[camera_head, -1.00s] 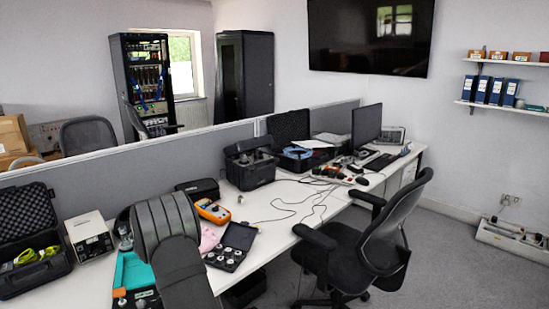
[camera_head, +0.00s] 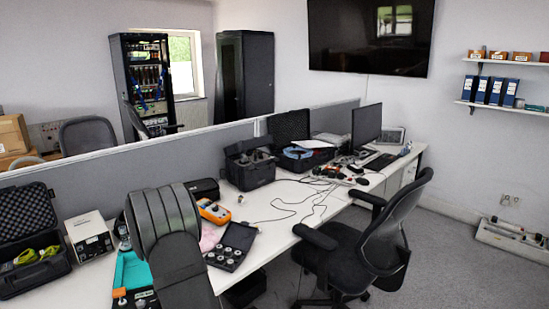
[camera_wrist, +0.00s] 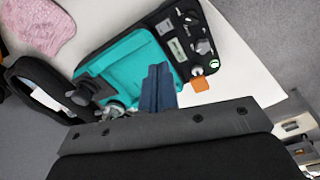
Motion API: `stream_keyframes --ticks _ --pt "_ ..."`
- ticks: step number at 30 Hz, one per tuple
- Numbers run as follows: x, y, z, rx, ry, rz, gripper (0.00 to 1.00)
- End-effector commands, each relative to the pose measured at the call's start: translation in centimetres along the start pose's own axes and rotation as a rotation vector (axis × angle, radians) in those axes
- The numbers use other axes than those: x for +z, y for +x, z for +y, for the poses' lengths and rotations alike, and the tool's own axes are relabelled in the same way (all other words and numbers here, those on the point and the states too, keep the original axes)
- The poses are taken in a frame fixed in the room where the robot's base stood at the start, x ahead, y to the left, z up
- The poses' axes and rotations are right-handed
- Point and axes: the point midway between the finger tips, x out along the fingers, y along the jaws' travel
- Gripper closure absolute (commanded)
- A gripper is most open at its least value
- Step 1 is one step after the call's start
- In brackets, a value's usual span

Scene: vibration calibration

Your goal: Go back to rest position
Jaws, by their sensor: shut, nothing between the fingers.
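In the wrist view my gripper (camera_wrist: 158,88) shows as two blue fingers pressed together with nothing between them. They appear over a teal and black device (camera_wrist: 125,68); I cannot tell the height between them. In the head view the dark links of my arm fill the lower left and hide my gripper. The teal device (camera_head: 133,272) shows there partly behind my arm, on the white desk (camera_head: 285,205).
A pink cloth (camera_wrist: 38,25) and a black case (camera_wrist: 40,90) lie near the device. In the head view, an open case of round weights (camera_head: 231,246), an orange meter (camera_head: 213,212) and a white instrument box (camera_head: 89,236) surround my arm. A chair (camera_head: 365,245) stands at right.

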Motion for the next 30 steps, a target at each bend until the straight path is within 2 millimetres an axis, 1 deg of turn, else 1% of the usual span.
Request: stream_keyframes --ticks 18,24,27,30 --pt "0.2 -3.1 -0.9 -0.003 -0.525 -0.019 1.0" --pt "0.2 -3.9 -1.2 -0.006 -0.665 -0.024 1.0" --pt "0.3 -2.7 -1.2 -0.01 -0.669 -0.025 1.0" --pt "0.3 -2.1 -1.2 -0.008 -0.668 -0.025 1.0"
